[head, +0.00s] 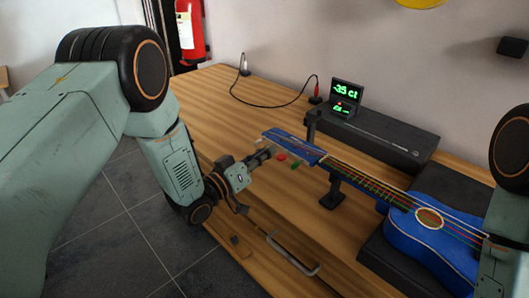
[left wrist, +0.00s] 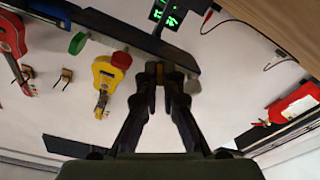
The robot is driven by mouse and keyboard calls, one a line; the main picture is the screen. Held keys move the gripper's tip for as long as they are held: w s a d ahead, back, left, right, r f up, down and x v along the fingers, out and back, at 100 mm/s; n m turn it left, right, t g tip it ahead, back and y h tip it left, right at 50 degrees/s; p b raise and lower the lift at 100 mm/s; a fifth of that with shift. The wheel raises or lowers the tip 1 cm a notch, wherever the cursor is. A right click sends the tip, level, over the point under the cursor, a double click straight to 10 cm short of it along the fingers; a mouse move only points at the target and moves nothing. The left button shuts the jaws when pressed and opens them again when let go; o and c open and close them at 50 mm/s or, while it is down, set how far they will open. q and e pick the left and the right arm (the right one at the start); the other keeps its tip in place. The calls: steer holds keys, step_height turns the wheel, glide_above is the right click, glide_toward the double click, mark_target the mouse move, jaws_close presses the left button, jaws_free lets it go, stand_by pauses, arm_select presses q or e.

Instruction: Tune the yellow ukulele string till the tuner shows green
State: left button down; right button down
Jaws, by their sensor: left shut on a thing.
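The blue ukulele (head: 440,235) lies face up, its neck on a black stand and its headstock (head: 290,144) pointing left. The tuner (head: 346,93) shows green characters that look like "-35 ct" and a red mark below; its screen also shows in the left wrist view (left wrist: 167,14). My left gripper (head: 265,155) is at the headstock's near edge. In the left wrist view its fingers (left wrist: 160,76) are shut on a tuning peg, whose colour they hide. Beside it are a red peg (left wrist: 122,60), a green peg (left wrist: 78,43) and a pale peg (left wrist: 192,87). My right gripper is out of view.
A long black case (head: 375,135) stands behind the neck. A cable (head: 285,103) lies on the wooden bench (head: 205,95); a drawer handle (head: 290,258) is at its front. The fire extinguisher (head: 190,30) hangs behind.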

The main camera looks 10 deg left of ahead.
arm_select(q)
steer(key=c, duration=1.5)
jaws_free()
steer(key=r+v, duration=0.1)
steer(key=v, duration=1.1)
steer(key=shift+f, duration=0.4)
steer(key=shift+s, duration=0.15)
